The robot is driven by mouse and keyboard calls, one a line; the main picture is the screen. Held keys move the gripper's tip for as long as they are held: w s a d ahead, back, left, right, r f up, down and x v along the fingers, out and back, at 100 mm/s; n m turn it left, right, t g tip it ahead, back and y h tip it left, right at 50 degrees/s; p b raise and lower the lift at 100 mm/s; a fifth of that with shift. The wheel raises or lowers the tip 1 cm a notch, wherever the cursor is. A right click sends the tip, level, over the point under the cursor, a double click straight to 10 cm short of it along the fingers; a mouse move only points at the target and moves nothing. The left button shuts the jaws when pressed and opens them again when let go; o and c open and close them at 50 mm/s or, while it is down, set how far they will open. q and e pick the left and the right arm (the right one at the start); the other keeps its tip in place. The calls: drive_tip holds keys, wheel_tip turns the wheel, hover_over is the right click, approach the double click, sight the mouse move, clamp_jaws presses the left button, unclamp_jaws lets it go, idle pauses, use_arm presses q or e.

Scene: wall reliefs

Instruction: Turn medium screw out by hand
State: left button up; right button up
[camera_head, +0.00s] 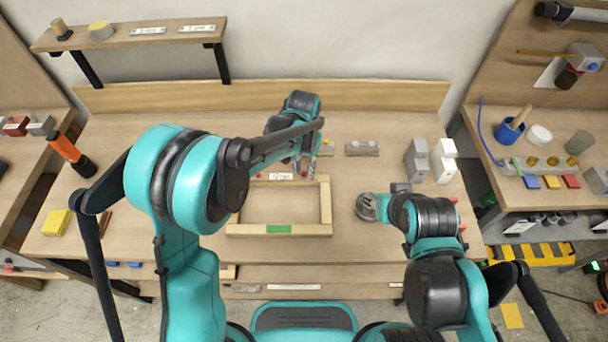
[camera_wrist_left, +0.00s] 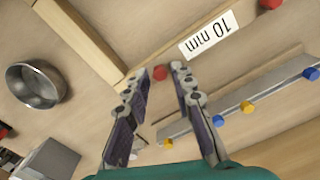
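A wooden frame (camera_head: 233,230) lies on the workbench, with a white "10 mm" label (camera_wrist_left: 208,36) on its far bar. A red screw head (camera_wrist_left: 160,72) is near this label, in the left wrist view between my left fingertips. I cannot tell whether this is the medium screw. Another red head (camera_wrist_left: 270,3) is past the label's other end. My left gripper (camera_wrist_left: 163,72) is open, its fingers either side of the red head with gaps; in the head view it (camera_head: 303,168) is over the frame's far bar. My right gripper (camera_head: 385,206) is beside the metal bowl (camera_wrist_left: 38,85); its fingers are unclear.
A grey rail (camera_wrist_left: 225,112) with blue and yellow heads lies behind the frame. Grey and white blocks (camera_head: 443,160) stand at the back right. A yellow block (camera_head: 57,222) lies at the left. The inside of the frame is clear.

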use_arm(q)
drive_tip(key=m, duration=0.8)
drive_tip(key=shift+m+b, duration=0.4)
drive_tip(key=m, duration=0.4)
drive_tip(key=shift+m, duration=0.4)
drive_tip(key=m, duration=0.3)
clamp_jaws()
drive_tip(key=n, duration=0.4)
drive_tip(key=shift+n+b, duration=0.4)
